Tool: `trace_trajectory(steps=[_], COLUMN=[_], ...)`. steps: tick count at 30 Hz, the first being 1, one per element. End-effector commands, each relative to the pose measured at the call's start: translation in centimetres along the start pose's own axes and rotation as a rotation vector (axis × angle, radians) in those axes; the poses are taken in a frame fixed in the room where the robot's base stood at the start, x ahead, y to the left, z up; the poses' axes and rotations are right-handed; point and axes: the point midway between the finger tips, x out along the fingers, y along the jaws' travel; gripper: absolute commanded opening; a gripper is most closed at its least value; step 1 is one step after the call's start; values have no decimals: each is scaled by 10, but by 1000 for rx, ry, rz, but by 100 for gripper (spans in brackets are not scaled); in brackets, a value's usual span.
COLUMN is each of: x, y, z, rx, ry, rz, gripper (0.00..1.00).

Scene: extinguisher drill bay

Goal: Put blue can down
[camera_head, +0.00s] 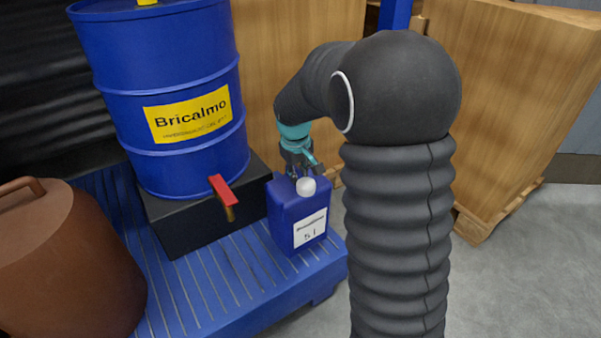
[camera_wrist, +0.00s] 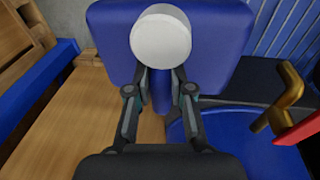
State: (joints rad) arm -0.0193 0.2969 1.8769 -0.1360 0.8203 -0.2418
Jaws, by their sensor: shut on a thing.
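The blue can (camera_head: 285,208) is a small jerrycan with a white cap and a white "5 l" label. It is upright over the right end of the blue slatted platform (camera_head: 218,283); I cannot tell whether its base touches the slats. My gripper (camera_head: 300,170) is above the can and shut on its top handle, behind the cap. In the wrist view, the can (camera_wrist: 222,45) fills the top, with the fingers of my gripper (camera_wrist: 160,84) closed at it. The cap hides part of the grip.
A large blue drum (camera_head: 165,70) labelled Bricalmo stands on a black block (camera_head: 200,232) left of the can. Its red-handled tap (camera_head: 222,188) juts out close to the can. A brown container (camera_head: 65,270) is at the left. Wooden crates (camera_head: 520,100) stand behind.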

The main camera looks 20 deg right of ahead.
Motion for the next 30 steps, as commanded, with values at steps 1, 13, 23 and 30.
trace_trajectory(steps=[1, 13, 23, 30], x=[3, 32, 37, 36], y=[0, -4, -6, -6], z=[0, 2, 4, 4], rx=[0, -1, -1, -1], ry=[3, 5, -1, -1], rz=[1, 2, 0, 0], gripper=[0, 0, 28, 46])
